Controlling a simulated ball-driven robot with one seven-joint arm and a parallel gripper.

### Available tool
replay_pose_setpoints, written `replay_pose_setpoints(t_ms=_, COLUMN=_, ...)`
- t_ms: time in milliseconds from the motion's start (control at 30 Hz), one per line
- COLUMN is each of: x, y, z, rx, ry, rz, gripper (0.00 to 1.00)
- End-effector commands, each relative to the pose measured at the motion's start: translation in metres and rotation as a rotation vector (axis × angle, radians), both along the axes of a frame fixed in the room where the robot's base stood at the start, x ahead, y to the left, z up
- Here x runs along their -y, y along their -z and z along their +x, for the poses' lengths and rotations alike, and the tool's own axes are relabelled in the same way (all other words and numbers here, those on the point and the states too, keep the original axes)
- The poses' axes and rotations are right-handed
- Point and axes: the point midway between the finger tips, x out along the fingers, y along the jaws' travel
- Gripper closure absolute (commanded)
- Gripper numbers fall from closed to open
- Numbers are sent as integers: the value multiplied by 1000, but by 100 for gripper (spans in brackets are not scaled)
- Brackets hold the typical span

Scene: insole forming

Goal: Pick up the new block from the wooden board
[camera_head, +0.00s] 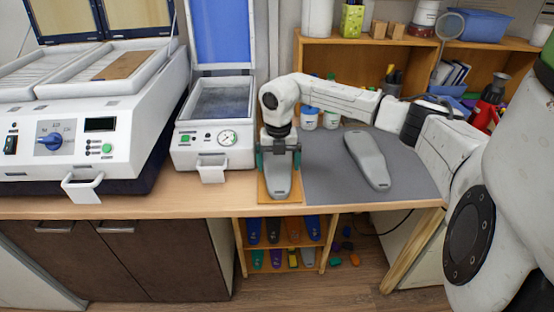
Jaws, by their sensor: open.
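A grey insole-shaped block (279,184) lies on the small wooden board (266,193) near the front edge of the bench. My gripper (279,163) points down over the far part of this block. Its fingers are open, one on each side of the block. I cannot tell whether they touch it. A second, larger grey insole-shaped block (369,160) lies on the grey mat (320,175) to the right, apart from my gripper. Part of the wooden board is hidden behind my gripper and the block.
A small machine (214,135) with a raised blue lid stands left of the board. A larger white machine (80,140) stands further left. White cups (309,118) stand behind the mat. A wooden shelf (350,60) stands at the back. My arm reaches over from the right.

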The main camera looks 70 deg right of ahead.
Motion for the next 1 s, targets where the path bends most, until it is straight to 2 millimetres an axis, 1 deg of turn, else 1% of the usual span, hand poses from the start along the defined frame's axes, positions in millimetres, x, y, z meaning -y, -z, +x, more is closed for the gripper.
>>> replay_pose_setpoints(t_ms=67, x=0, y=6, z=0, rx=-1, ry=1, rz=2, gripper=0)
replay_pose_setpoints(t_ms=300, x=1, y=40, z=0, rx=1, ry=0, rz=3, gripper=0)
replay_pose_setpoints(t_ms=367, x=1, y=46, z=0, rx=1, ry=-1, rz=4, gripper=0)
replay_pose_setpoints(t_ms=500, x=1, y=51, z=-1, rx=0, ry=-2, rz=0, gripper=0)
replay_pose_setpoints(t_ms=667, x=1, y=51, z=0, rx=1, ry=-2, rz=0, gripper=0)
replay_pose_setpoints(t_ms=1000, x=1, y=51, z=0, rx=1, ry=-2, rz=0, gripper=32)
